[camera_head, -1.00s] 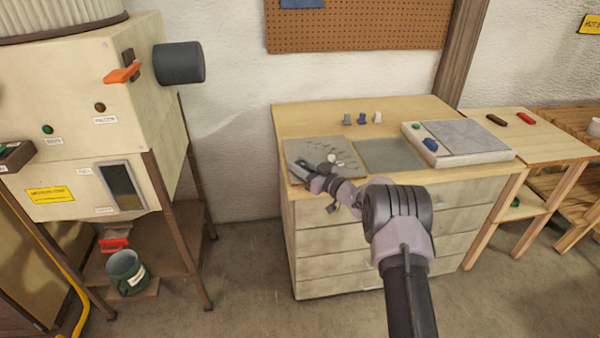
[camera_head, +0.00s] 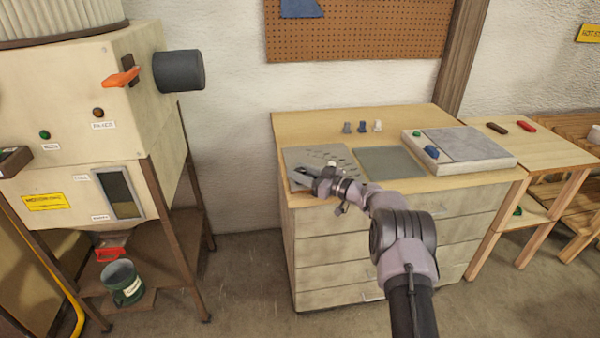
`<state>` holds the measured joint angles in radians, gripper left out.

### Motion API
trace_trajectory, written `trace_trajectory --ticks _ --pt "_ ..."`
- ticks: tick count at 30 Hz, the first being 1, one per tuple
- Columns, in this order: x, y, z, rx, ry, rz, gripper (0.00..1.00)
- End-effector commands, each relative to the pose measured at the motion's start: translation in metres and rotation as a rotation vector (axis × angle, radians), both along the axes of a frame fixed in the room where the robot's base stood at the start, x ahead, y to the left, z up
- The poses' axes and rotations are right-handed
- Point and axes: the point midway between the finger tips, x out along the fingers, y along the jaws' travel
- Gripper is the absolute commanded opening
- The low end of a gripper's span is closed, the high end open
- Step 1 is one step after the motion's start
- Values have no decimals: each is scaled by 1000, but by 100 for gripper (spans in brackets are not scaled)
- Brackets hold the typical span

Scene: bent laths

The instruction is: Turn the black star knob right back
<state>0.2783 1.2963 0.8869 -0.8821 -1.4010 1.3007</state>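I cannot make out a black star knob for certain in this view. My gripper (camera_head: 310,178) is over the front left part of a grey plate with oval marks (camera_head: 305,154), on top of the drawer cabinet. Its fingertips are small and dark here, so their gap is not clear. A small pale piece shows just behind the gripper; I cannot tell whether the gripper touches it. My wrist and forearm hide part of the cabinet front.
A plain grey plate (camera_head: 388,163) and a white block with a grey top (camera_head: 462,148) share the cabinet top (camera_head: 420,117). Several small pegs stand behind them. Left stands a cream machine (camera_head: 75,120) with a black cylinder (camera_head: 178,71) and an orange lever (camera_head: 122,77).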

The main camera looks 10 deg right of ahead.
Motion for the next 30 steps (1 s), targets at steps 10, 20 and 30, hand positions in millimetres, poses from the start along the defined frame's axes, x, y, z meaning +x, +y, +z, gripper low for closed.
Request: trace_trajectory --ticks 10,20,30 --pt "0 0 0 0 0 0 56" --pt "-39 -43 6 1 2 -3 56" --pt "-103 -110 4 1 0 -3 56"
